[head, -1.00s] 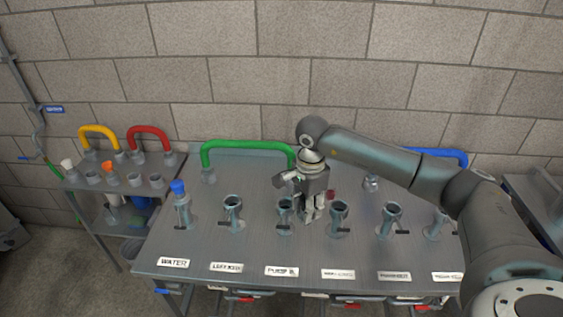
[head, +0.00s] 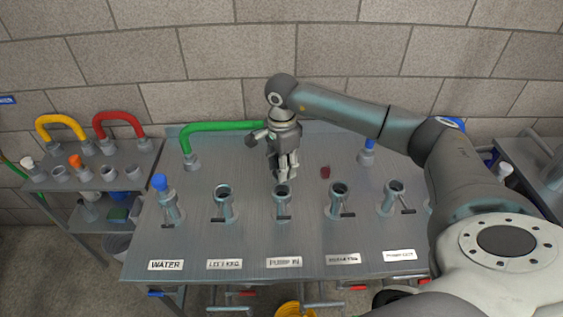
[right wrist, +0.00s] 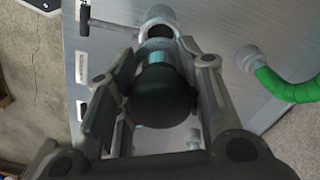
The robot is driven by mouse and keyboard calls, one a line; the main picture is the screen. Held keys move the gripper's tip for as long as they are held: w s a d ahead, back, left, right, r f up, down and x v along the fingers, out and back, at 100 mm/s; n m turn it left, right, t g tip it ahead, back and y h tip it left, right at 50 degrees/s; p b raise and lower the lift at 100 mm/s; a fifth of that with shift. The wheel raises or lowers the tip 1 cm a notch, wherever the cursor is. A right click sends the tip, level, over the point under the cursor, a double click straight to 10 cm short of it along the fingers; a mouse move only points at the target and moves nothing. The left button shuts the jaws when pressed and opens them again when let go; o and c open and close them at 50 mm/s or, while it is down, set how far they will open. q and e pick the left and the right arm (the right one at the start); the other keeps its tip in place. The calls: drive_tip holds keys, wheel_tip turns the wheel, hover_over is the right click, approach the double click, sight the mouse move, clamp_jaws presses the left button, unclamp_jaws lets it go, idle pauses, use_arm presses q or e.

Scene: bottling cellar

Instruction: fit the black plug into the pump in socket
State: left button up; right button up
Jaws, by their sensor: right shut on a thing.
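My right gripper (head: 286,177) is shut on the black plug (right wrist: 163,98), whose rounded dark end shows between the fingers in the right wrist view. The plug is hidden by the fingers in the head view. The pump in socket (head: 282,205) is an upright metal tube behind the "PUMP IN" label (head: 284,262). The fingertips are just behind and above its mouth in the head view. In the right wrist view an open socket mouth (right wrist: 160,31) lies just beyond the plug. I cannot tell whether they touch. My left gripper is not in view.
Similar sockets stand on both sides: the left keg socket (head: 223,205), another on the right (head: 340,200), and the water socket with a blue plug (head: 160,182). A green hose (head: 222,126) arches behind. A small red piece (head: 325,172) is on the panel.

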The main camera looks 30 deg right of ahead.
wheel_tip(320, 180, down, 2)
drive_tip(key=shift+f+b, duration=0.1)
drive_tip(key=shift+b, duration=0.35)
drive_tip(key=shift+f, duration=0.55)
drive_tip(key=shift+f+b, duration=0.6)
drive_tip(key=shift+f, duration=0.05)
drive_tip(key=shift+f+b, duration=0.6)
drive_tip(key=shift+b, duration=0.05)
use_arm(q)
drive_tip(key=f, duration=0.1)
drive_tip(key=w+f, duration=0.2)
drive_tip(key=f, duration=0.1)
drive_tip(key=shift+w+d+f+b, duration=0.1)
drive_tip(key=shift+b, duration=0.25)
use_arm(e)
drive_tip(key=shift+f, duration=0.25)
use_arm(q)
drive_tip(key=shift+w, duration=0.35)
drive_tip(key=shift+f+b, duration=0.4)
use_arm(e)
drive_tip(key=shift+f, duration=0.4)
